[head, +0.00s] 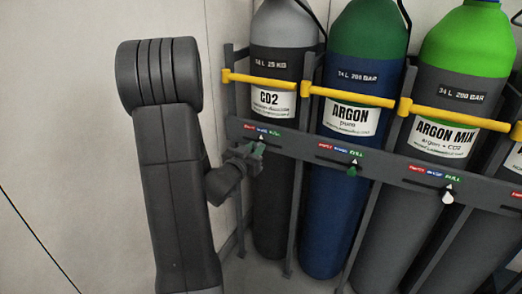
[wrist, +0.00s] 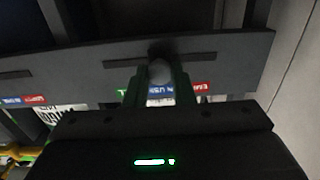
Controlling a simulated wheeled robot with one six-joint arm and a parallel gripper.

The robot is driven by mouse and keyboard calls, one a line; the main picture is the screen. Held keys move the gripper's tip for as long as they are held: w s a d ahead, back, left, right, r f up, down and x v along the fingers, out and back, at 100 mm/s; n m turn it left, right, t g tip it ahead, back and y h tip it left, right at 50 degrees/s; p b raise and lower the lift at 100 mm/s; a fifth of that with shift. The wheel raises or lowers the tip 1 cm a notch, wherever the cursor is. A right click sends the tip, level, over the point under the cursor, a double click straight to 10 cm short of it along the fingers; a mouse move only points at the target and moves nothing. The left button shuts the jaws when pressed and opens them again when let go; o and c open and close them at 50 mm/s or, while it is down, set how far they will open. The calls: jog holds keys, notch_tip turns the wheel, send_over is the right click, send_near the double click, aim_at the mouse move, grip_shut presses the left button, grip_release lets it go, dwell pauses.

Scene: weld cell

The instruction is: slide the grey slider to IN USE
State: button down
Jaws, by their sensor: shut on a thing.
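Parts of the green label and the red EMPTY label (wrist: 202,87) show beyond the fingers. In the head view my gripper (head: 256,153) is at the rail's left end and covers the slider. The white pointer there is under the blue label.
Yellow bars (head: 345,95) cross the cylinders above. A plain wall (head: 60,120) stands at the left.

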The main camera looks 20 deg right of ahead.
jog(key=c, duration=1.2)
grip_release()
jog(key=shift+c, duration=0.2)
jog(key=p+v, duration=0.1)
jog(key=v, duration=1.2)
jog(key=shift+s+a+p, duration=0.25)
jog(key=shift+a+p, duration=0.05)
jog(key=shift+a, duration=0.05)
jog(key=b+x, duration=0.1)
jog(key=x, duration=1.3)
jog(key=shift+s+b, duration=0.15)
jog(key=shift+b, duration=0.2)
jog(key=shift+s+d, duration=0.3)
jog(key=shift+s, duration=0.05)
